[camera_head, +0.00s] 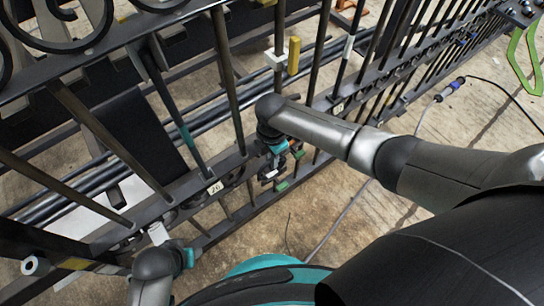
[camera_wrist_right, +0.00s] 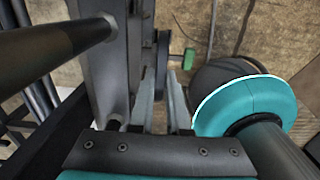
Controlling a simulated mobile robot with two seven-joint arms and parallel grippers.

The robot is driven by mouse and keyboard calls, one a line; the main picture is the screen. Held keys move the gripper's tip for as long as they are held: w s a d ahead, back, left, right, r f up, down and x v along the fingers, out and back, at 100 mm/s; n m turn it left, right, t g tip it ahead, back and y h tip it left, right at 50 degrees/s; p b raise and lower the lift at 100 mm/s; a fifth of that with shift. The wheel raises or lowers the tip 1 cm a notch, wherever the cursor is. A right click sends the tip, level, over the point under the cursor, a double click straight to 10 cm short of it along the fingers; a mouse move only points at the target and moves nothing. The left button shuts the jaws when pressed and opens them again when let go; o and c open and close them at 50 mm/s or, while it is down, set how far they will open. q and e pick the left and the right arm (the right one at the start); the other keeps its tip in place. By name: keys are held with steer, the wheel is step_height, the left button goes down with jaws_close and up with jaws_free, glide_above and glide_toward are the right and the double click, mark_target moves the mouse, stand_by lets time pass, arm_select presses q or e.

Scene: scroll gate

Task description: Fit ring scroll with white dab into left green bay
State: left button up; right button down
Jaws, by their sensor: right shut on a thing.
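The dark gate (camera_head: 110,50) crosses the head view, with a rail of small round scrolls along its lower part. My right gripper (camera_head: 272,168) is at this rail, right of the label marked 26. In the right wrist view its fingers (camera_wrist_right: 163,95) are closed on a dark, thin round piece (camera_wrist_right: 162,60) seen edge-on, likely the ring scroll; no white dab shows on it. A green mark (camera_head: 282,186) is just below the gripper; a green block (camera_wrist_right: 187,58) shows right beside the held piece. My left gripper (camera_head: 170,238) is by the rail at lower left, its fingers unclear.
The label 26 (camera_head: 214,188) sits on the rail between the grippers. A cable with a blue connector (camera_head: 450,88) and a green frame (camera_head: 524,62) lie on the floor at right.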

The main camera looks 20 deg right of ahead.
arm_select(q)
steer(key=shift+f, duration=0.2)
arm_select(e)
steer(key=shift+f, duration=0.35)
steer(key=c, duration=0.8)
jaws_free()
step_height(320, 180, up, 7)
steer(key=p, duration=0.3)
steer(key=shift+f+p, duration=0.2)
steer(key=shift+p, duration=0.15)
step_height(320, 180, up, 4)
steer(key=shift+f+p, duration=0.2)
steer(key=shift+p, duration=0.75)
arm_select(q)
steer(key=s+a+f, duration=0.5)
steer(key=s+f, duration=0.2)
steer(key=f, duration=0.1)
steer(key=shift+s+a+f+y+p, duration=0.2)
steer(key=shift+f+y+p, duration=0.1)
steer(key=shift+p, duration=0.15)
arm_select(e)
steer(key=shift+r, duration=0.95)
